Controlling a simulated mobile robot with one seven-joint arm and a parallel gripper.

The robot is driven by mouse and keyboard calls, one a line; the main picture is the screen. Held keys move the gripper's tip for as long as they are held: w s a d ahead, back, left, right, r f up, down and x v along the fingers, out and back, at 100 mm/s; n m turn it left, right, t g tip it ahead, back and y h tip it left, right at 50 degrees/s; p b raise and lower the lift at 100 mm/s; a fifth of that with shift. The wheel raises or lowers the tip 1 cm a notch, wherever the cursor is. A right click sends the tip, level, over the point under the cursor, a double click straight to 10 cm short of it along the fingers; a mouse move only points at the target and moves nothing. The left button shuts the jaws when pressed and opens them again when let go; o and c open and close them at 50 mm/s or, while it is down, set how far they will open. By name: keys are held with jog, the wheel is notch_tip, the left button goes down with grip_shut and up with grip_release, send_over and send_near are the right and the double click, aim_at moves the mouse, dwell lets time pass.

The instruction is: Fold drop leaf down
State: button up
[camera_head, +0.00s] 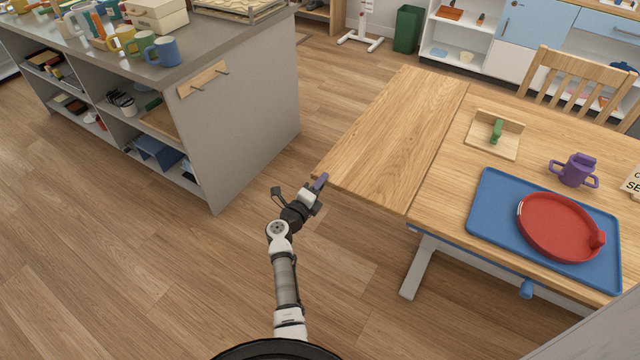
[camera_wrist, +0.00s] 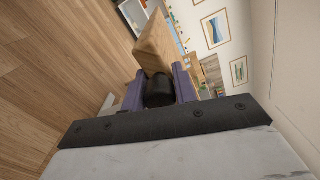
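The drop leaf (camera_head: 388,135) is a light wooden panel at the left end of the wooden table (camera_head: 455,190). It is raised and looks level with the tabletop, with a seam between them. My gripper (camera_head: 320,182) is at the leaf's near left corner, close to its edge. In the wrist view my gripper (camera_wrist: 159,80) shows two purple fingers spread apart, with a black round part between them. The leaf's wood (camera_wrist: 160,48) shows just beyond the fingertips. I cannot tell whether a finger touches it. Any support under the leaf is hidden.
On the table are a blue tray (camera_head: 487,215) with a red dish (camera_head: 558,226), a purple two-handled cup (camera_head: 575,170) and a wooden block with a green handle (camera_head: 497,131). A blue crank knob (camera_head: 527,288) sticks out below the front edge. A grey counter (camera_head: 245,135) stands left, with open floor between.

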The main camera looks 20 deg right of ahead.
grip_shut()
jog(key=shift+f, duration=0.1)
jog(key=shift+f+b, duration=0.3)
jog(key=shift+f, duration=0.15)
jog(key=s+d+f+n+b, duration=0.25)
jog(key=f+n+b, duration=0.2)
jog(key=f, duration=0.45)
jog(key=s+d+f+n+b, duration=0.25)
jog(key=f+n, duration=0.25)
jog(key=f, duration=0.5)
jog(key=s+d+f+n+b, duration=0.3)
jog(key=s+d+n, duration=0.1)
jog(key=s, duration=0.3)
jog(key=s+d+f+n+b, duration=0.3)
jog(key=s+d, duration=0.3)
jog(key=s, duration=0.2)
jog(key=shift+d+f+n, duration=0.25)
jog(key=shift+f+n, duration=0.4)
jog(key=shift+n, duration=0.1)
